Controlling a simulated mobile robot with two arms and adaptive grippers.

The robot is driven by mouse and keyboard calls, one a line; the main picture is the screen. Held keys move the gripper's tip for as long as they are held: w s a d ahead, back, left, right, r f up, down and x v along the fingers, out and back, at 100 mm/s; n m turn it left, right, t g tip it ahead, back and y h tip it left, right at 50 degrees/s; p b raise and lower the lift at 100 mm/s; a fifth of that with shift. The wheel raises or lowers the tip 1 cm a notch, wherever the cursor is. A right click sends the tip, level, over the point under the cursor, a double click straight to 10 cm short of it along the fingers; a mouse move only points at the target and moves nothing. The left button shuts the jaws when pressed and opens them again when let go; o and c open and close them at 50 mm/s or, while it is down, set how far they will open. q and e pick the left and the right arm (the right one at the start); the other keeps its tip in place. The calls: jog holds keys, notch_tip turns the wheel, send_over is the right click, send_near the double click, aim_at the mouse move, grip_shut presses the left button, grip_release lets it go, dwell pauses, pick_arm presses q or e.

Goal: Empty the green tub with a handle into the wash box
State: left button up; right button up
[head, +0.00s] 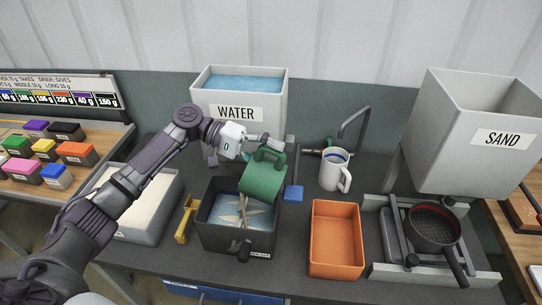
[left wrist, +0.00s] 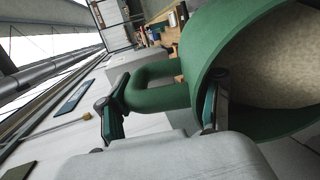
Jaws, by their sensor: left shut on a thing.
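The green tub (head: 262,178) is held up over the near half of the table, tilted with its mouth toward the dark wash box (head: 207,222) below. My left gripper (head: 268,147) is shut on the tub's handle. In the left wrist view, my fingers (left wrist: 163,103) are at the handle of the green tub (left wrist: 203,62), and a pale, grainy beige surface shows inside it. The wash box holds bluish water with several thin pale shapes in it; I cannot tell whether they are solid pieces or poured stuff. The tub hides the box's back right corner. My right gripper is not in view.
A white WATER tank (head: 275,104) stands behind, a white mug (head: 334,170) and tap to the right. An orange tray (head: 336,240) is right of the wash box, then a pan (head: 433,229) under the SAND hopper (head: 470,135). A pale-filled bin (head: 158,225) and yellow tool (head: 186,221) are left.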

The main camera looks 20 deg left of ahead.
pick_arm(q)
jog(key=shift+h, duration=0.7)
jog(key=shift+s+a+f+b, duration=0.1)
jog(key=shift+a+f+b, duration=0.35)
jog(key=shift+f+b, duration=1.15)
jog(key=shift+a+f+b, duration=0.45)
jog(key=shift+f+b, duration=1.1)
jog(key=shift+s+a+f+b, duration=0.1)
jog(key=shift+a+f+b, duration=0.35)
jog(key=shift+f+b, duration=1.15)
jog(key=shift+h, duration=0.9)
jog(key=shift+a+r+p, duration=0.3)
jog(key=shift+r+p, duration=0.05)
jog(key=shift+r, duration=0.8)
jog(key=shift+a+r+p, duration=0.35)
jog(key=shift+r, duration=0.8)
jog(key=shift+a+r+p, duration=0.3)
jog(key=shift+r+p, duration=0.05)
jog(key=shift+r, duration=0.8)
jog(key=shift+s+a+r+t+h+b, duration=0.15)
jog(key=shift+a+h+b, duration=0.75)
jog(key=shift+b, duration=0.45)
jog(key=shift+s+a+r+t+h+b, duration=0.15)
jog(key=shift+a+h+b, duration=0.55)
jog(key=shift+a+b, duration=0.5)
jog(key=a+h+b, duration=0.1)
jog(key=a+r+h+b, duration=0.1)
jog(key=shift+s+r+b, duration=0.1)
jog(key=shift+r+b, duration=0.15)
jog(key=shift+b, duration=0.1)
